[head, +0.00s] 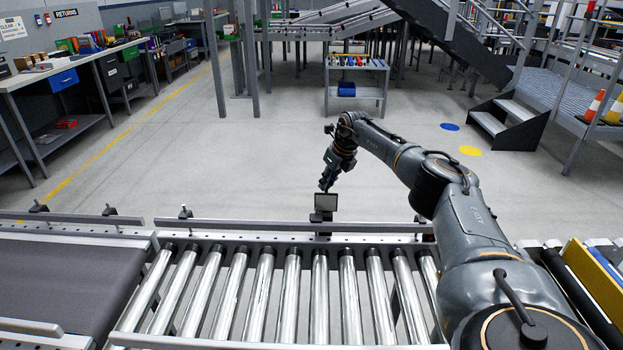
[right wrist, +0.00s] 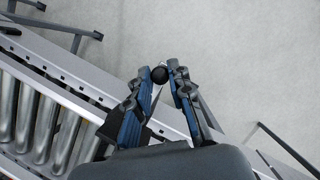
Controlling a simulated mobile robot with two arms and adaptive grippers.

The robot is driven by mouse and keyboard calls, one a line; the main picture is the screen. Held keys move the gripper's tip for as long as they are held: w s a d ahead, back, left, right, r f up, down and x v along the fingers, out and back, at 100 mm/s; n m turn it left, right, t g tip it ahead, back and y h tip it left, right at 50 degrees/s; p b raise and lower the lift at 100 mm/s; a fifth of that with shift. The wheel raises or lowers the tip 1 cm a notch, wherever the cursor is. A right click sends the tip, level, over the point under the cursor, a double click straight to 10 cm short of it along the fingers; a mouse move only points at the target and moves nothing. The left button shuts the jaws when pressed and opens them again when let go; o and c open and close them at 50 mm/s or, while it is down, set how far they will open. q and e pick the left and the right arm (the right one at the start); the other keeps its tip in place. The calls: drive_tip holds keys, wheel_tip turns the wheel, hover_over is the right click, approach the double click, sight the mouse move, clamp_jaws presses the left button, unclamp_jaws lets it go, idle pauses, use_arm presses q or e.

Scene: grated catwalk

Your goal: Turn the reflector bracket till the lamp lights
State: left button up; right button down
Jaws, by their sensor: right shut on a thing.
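The reflector bracket (head: 326,202) is a small dark square plate with a pale edge, standing at the far side rail of the roller conveyor. My right gripper (head: 325,186) reaches down to its top from behind. In the right wrist view, the fingers of my right gripper (right wrist: 163,76) are closed around a round black knob (right wrist: 159,75), which seems to belong to the bracket. A dark part shows behind the left finger. The fingers hide much of the bracket, so I cannot tell its exact angle. I cannot make out a lamp in either view. My left gripper is out of view.
The roller conveyor (head: 291,290) runs across the front, with a dark belt (head: 62,290) at left. The far rail (head: 250,224) carries several small brackets. A yellow bar (head: 596,280) lies at right. The floor beyond is clear up to a tool cart (head: 356,92).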

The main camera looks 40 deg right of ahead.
drive_tip(key=shift+w+a, duration=0.1)
drive_tip(key=shift+w, duration=0.1)
drive_tip(key=c, duration=1.2)
unclamp_jaws()
drive_tip(key=v, duration=1.2)
drive_tip(key=shift+s, duration=0.1)
